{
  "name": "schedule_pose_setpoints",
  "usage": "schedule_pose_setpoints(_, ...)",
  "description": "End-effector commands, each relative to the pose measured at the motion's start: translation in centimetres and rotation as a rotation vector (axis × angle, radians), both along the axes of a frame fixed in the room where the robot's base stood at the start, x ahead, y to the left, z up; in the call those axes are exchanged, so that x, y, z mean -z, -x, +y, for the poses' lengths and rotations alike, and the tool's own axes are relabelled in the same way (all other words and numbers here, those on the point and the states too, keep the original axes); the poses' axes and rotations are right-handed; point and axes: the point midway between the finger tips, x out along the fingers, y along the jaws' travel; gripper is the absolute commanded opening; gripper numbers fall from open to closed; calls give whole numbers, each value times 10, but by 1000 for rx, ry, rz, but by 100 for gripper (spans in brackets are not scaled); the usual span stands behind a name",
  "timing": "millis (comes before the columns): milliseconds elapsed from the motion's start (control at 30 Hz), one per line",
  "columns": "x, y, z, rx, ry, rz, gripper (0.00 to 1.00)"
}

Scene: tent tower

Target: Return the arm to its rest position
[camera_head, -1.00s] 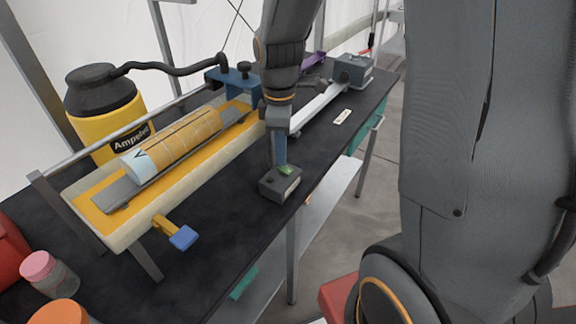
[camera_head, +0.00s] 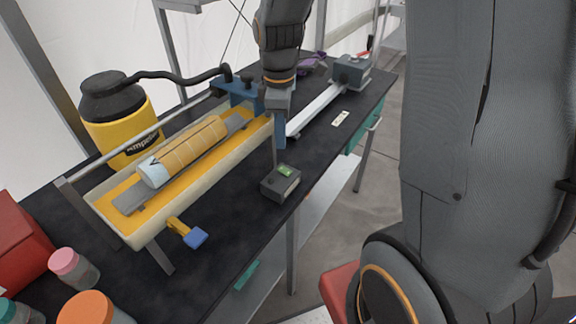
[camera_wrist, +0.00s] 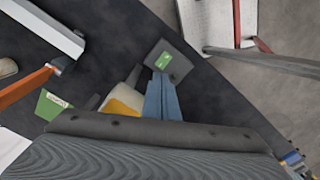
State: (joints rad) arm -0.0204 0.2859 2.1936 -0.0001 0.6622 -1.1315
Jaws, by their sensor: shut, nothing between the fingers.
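My gripper (camera_head: 274,148) hangs in the upper middle of the head view, pointing down above the black bench (camera_head: 235,225). Its fingers are shut and empty. In the wrist view the blue fingers (camera_wrist: 162,82) lie together, with a small grey box with a green display (camera_wrist: 172,64) just beyond their tips. In the head view that box (camera_head: 281,183) stands on the bench below the fingers, apart from them. My upper arm fills the right side of the head view.
A cream trough (camera_head: 185,205) with a yellow bed and wrapped cylinder (camera_head: 183,150) stands left of my gripper. A yellow bottle (camera_head: 128,130) stands behind it. Jars (camera_head: 75,268) are at the front left. A grey block (camera_head: 350,73) stands at the far right. The bench front is mostly clear.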

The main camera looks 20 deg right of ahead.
Motion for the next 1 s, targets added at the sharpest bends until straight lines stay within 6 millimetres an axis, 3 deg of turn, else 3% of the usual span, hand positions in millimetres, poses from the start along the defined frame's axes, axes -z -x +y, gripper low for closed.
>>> schedule_pose_setpoints(467,3,2,0,34,0,-4,0)
schedule_pose_setpoints(567,8,12,-1,148,-2,-16,0)
schedule_pose_setpoints(1000,49,83,-8,1015,-59,-102,0)
